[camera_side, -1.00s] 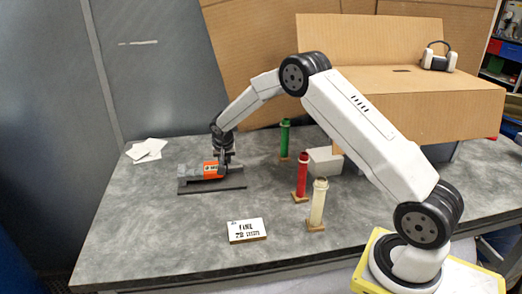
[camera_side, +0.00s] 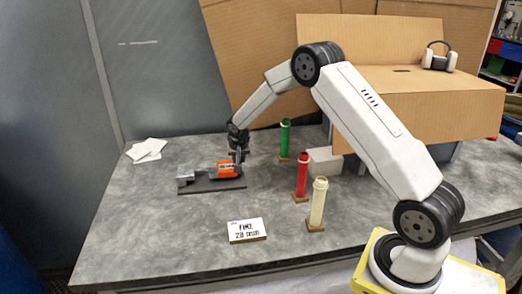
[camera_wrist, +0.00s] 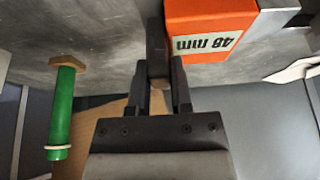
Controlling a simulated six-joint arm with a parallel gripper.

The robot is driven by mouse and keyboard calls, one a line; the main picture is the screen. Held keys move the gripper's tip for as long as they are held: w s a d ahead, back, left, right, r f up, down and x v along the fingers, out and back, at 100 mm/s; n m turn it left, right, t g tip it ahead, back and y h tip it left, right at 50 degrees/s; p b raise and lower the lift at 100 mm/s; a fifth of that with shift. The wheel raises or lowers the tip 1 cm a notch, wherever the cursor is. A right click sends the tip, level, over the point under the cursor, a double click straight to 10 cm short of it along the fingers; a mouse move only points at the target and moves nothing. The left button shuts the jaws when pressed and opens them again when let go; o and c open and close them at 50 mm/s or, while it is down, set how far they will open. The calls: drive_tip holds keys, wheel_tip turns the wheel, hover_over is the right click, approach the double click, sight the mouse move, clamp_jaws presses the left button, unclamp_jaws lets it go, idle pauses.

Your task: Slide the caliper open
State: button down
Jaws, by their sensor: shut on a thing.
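The caliper lies on the grey table, with a dark base bar (camera_side: 208,187) and a grey fixed jaw (camera_side: 185,175) at its left end. Its orange slider (camera_side: 226,171) stands near the right end, with an open gap between it and the fixed jaw. In the wrist view the orange slider (camera_wrist: 206,30) carries a label reading 48 mm, upside down. My gripper (camera_side: 238,158) is at the slider's right side. In the wrist view its fingers (camera_wrist: 160,72) are shut on a dark upright tab (camera_wrist: 157,45) beside the orange slider.
Green (camera_side: 285,138), red (camera_side: 302,175) and cream (camera_side: 318,203) tubes stand to the right on small bases. A small lettered card (camera_side: 247,231) stands in front. White papers (camera_side: 147,150) lie at the back left. Cardboard boxes (camera_side: 425,100) fill the back right. The front left table is clear.

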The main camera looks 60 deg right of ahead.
drive_tip(key=c, duration=0.5)
unclamp_jaws()
drive_tip(key=shift+v, duration=3.9)
drive_tip(key=shift+a, duration=0.1)
drive_tip(key=s+a+n+y, duration=0.1)
drive_tip(key=s+a+n, duration=0.2)
drive_tip(key=s+a, duration=0.2)
drive_tip(key=s+a+n+y, duration=0.1)
drive_tip(key=s+a+n, duration=0.2)
drive_tip(key=s+a, duration=0.3)
drive_tip(key=s+a+n+y, duration=0.1)
drive_tip(key=s+a+n, duration=0.2)
drive_tip(key=s, duration=1.1)
drive_tip(key=shift+a+r, duration=0.2)
drive_tip(key=shift+a, duration=1.45)
